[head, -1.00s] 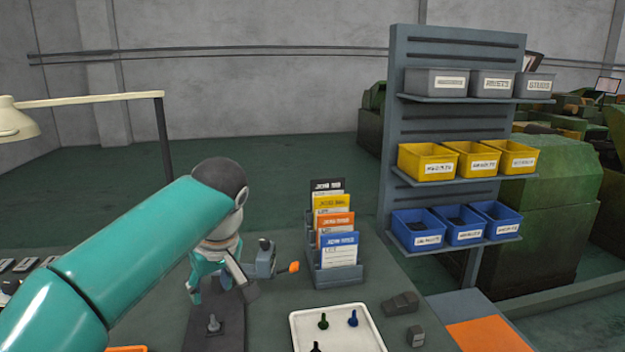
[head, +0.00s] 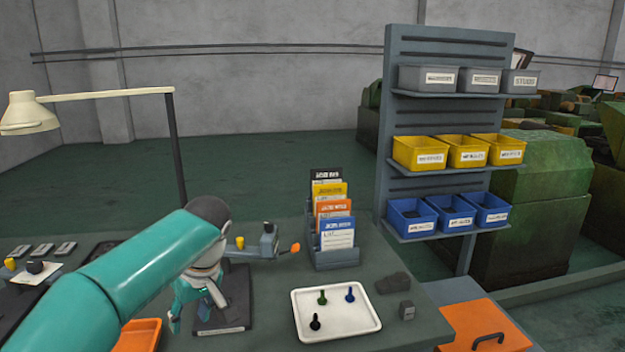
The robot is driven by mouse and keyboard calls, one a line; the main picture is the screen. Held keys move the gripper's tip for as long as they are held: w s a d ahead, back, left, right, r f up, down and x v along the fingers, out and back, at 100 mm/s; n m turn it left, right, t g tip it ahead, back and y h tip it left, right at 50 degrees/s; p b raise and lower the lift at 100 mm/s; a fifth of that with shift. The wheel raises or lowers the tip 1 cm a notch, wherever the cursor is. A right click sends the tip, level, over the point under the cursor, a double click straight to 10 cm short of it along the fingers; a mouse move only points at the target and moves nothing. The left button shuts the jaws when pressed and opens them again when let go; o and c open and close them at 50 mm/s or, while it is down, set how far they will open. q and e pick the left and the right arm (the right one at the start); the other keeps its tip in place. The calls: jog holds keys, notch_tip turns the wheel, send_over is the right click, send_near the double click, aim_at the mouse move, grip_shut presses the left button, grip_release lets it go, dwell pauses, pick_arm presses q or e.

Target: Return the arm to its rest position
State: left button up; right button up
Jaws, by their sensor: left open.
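My teal left arm reaches in from the left and ends in a dark rounded joint. My left gripper (head: 195,303) hangs below it, open and with nothing visible between its fingers. It is in front of a dark base plate (head: 238,300) on the bench and hides part of it. A grey device with an orange tip (head: 268,243) stands just behind and to the right of the gripper, partly hidden by my arm. My right gripper is not in view.
A white tray (head: 365,325) with green, blue and black pieces lies to the right. A card rack (head: 335,258) stands behind it. An orange bin (head: 140,335) is near my gripper at the left. A lamp (head: 30,112) and a shelf of bins (head: 450,110) stand further back.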

pick_arm(q)
jog(key=s+f+m+g+h, duration=0.15)
jog(key=s+f, duration=0.25)
jog(key=f, duration=0.5)
jog(key=s+f+g, duration=0.2)
jog(key=s+f, duration=0.1)
jog(key=f, duration=0.6)
jog(key=s+f+m+g+h, duration=0.15)
jog(key=s+f, duration=0.25)
jog(key=f, duration=0.5)
jog(key=s+d+f+m+h, duration=0.1)
jog(key=s+d+f+h, duration=0.1)
jog(key=s+d+f, duration=0.35)
jog(key=s+d+f+t+h, duration=0.1)
jog(key=s+d+f, duration=0.15)
jog(key=s, duration=0.55)
jog(key=s+d+f+m+h, duration=0.1)
jog(key=s+d+f+h, duration=0.15)
jog(key=s+f, duration=0.3)
jog(key=w+t, duration=0.1)
jog(key=w+m+t, duration=0.1)
jog(key=w+m+t+y, duration=0.1)
jog(key=shift+w+a+f, duration=0.1)
jog(key=shift+w+a, duration=0.15)
jog(key=shift+w, duration=0.05)
